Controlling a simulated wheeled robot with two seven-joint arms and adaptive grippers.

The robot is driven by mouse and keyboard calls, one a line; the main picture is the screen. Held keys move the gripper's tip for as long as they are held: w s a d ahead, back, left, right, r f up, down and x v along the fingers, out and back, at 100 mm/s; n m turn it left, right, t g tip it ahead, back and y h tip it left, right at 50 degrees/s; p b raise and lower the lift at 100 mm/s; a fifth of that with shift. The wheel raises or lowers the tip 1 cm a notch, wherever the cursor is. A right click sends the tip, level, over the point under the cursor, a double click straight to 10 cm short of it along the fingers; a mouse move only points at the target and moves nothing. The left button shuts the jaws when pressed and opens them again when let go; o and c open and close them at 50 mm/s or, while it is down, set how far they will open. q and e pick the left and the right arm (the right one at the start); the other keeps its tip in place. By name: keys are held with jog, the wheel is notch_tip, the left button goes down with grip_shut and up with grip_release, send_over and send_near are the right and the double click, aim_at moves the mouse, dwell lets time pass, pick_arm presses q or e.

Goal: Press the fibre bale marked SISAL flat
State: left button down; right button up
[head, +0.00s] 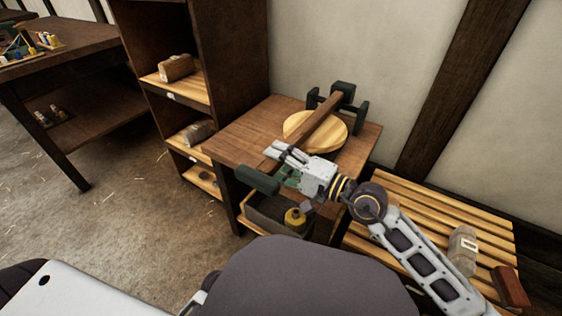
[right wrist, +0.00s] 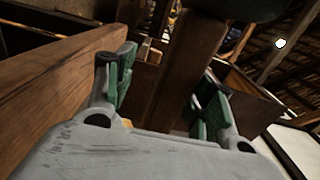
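A wooden press lever (head: 316,126) with a dark green grip (head: 257,180) at its near end runs from a dark green hinge stand (head: 343,93) over a round pale wood plate (head: 340,130) on the small table. Whether a bale lies under the plate is hidden. My right gripper (head: 284,162) is at the lever's near part, beside the grip. In the right wrist view its green-padded fingers are apart, with the wooden lever (right wrist: 180,75) between or just beyond them; contact is not clear. I cannot read any SISAL mark. My left gripper is not in view.
A brown bundle (head: 176,67) and a grey one (head: 196,133) sit on the shelf unit. A slatted bench (head: 390,205) at right holds a pale bundle (head: 463,250) and a red-brown block (head: 510,288). A crate (head: 267,219) is under the table.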

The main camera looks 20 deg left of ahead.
jog(key=shift+d, duration=0.1)
jog(key=v, duration=1.1)
jog(key=shift+d, duration=0.35)
dwell(0.4)
jog(key=shift+s, duration=0.15)
dwell(0.3)
